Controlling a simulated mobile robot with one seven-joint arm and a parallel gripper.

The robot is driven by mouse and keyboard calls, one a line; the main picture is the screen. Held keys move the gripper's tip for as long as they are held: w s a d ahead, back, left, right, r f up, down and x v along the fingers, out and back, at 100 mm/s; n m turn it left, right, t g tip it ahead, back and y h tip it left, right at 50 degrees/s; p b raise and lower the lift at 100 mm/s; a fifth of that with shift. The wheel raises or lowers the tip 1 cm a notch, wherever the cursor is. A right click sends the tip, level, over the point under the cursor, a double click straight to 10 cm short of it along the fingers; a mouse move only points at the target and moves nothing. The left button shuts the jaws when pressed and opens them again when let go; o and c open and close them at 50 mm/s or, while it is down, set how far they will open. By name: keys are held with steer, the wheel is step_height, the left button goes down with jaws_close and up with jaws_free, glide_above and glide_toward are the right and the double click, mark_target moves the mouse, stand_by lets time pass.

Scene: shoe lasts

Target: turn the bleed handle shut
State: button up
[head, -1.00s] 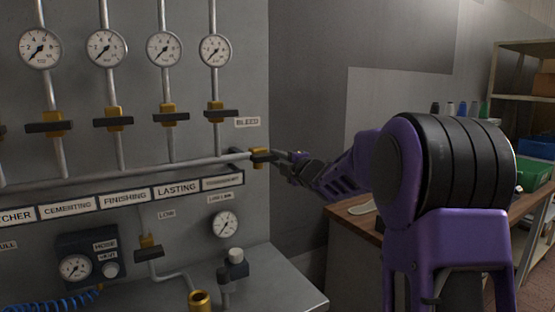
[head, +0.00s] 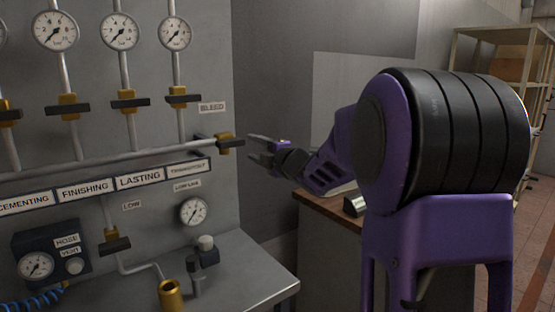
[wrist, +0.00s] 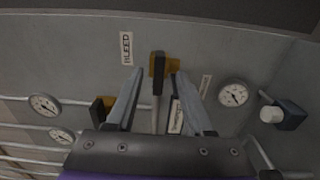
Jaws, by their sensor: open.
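The bleed valve (head: 224,146) is brass with a black bar handle (head: 237,141). It sits at the right end of the horizontal pipe, below the BLEED label (head: 212,107). The handle lies roughly in line with that pipe. In the wrist view the dark handle (wrist: 158,72) shows ahead, framed between the fingers, with brass (wrist: 171,67) beside it. My gripper (head: 251,148) is open and empty, just right of the handle in the head view. Its two fingers (wrist: 158,78) are spread. A small gap seems to separate the fingertips from the handle; its exact depth is unclear.
Several gauges and brass valves with dark handles crossing vertical pipes fill the grey panel. A small gauge (head: 194,211) and a grey-capped fitting (head: 206,246) sit below the bleed valve. A wooden-topped bench (head: 330,208) stands right of the panel, under my arm.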

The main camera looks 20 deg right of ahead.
steer(key=v, duration=1.1)
steer(key=shift+r, duration=0.15)
